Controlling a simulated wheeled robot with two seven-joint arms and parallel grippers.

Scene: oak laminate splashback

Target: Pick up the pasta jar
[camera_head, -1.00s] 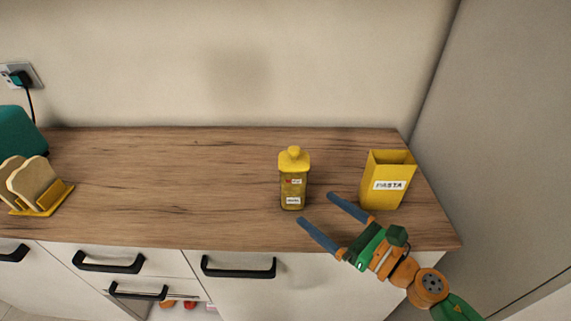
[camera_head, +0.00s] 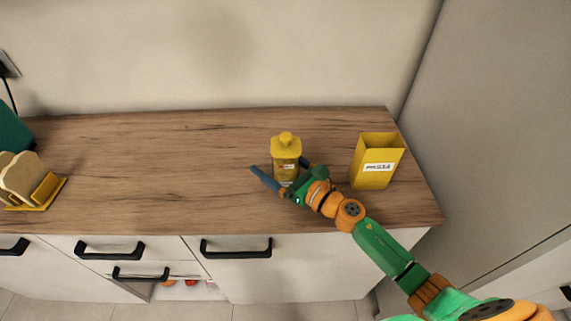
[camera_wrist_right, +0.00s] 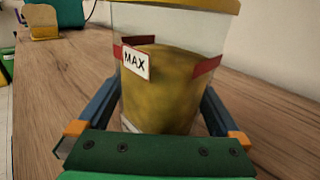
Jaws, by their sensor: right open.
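A clear jar (camera_head: 286,150) with a yellow lid and yellowish contents stands upright on the wooden counter. Its label is too small to read in the head view. In the right wrist view the jar (camera_wrist_right: 170,80) fills the middle, with a red band and a "MAX" tag. My right gripper (camera_head: 278,165) is open, with one blue finger on each side of the jar. I cannot tell whether they touch it. A yellow open-topped container (camera_head: 371,174) labelled "PASTA" stands to the right of the jar. My left gripper is not in view.
The wooden counter (camera_head: 150,165) is clear left of the jar. A yellow toast rack (camera_head: 42,192) with bread slices and a teal appliance (camera_head: 12,130) are at the far left. A tall grey panel (camera_head: 490,140) bounds the right side.

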